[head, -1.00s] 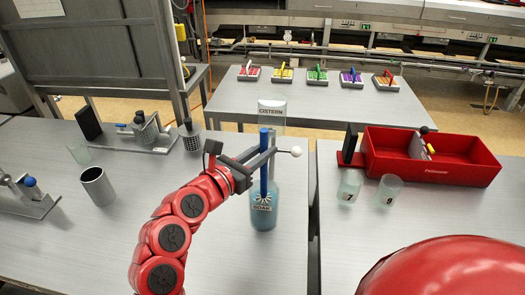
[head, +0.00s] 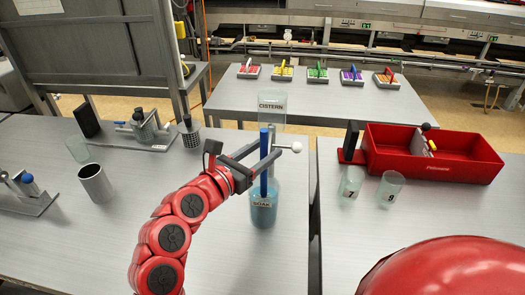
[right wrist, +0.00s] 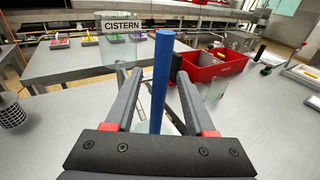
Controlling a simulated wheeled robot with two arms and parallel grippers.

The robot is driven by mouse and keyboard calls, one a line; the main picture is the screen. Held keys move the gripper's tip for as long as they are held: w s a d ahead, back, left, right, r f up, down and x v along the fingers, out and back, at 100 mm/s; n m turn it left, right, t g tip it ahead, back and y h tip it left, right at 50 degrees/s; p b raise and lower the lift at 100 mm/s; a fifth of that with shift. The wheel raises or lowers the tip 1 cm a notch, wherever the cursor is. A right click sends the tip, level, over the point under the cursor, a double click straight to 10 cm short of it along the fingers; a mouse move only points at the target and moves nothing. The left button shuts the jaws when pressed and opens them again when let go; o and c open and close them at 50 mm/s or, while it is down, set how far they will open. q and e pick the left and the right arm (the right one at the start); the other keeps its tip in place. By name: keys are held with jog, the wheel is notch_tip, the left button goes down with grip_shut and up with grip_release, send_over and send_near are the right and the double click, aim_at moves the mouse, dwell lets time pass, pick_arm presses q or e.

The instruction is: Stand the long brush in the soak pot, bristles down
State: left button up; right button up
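The long brush's blue handle (head: 264,160) stands nearly upright, its lower end within the outline of the clear soak pot (head: 264,212), which holds blue liquid and a SOAK label. The bristles cannot be made out now. My right gripper (head: 264,158) is above the pot, its two fingers spread either side of the handle. In the right wrist view the handle (right wrist: 161,85) rises between the open fingers (right wrist: 158,100) with a gap on each side. The pot is mostly hidden there. My left gripper is not in view.
A clear CISTERN vessel (head: 272,105) stands behind the pot, with a white ball knob (head: 296,147) nearby. A red bin (head: 455,170) and two clear beakers (head: 390,187) are right. A metal cup (head: 96,184) and mesh basket (head: 191,136) are left. Bench between is clear.

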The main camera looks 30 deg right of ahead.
jog(key=shift+s+a, duration=0.2)
jog(key=shift+a, duration=0.35)
jog(key=b+v, duration=0.4)
jog(key=v, duration=1.2)
jog(key=shift+s+b, duration=0.2)
jog(key=shift+b, duration=0.1)
jog(key=shift+a+r, duration=0.1)
jog(key=shift+a, duration=0.05)
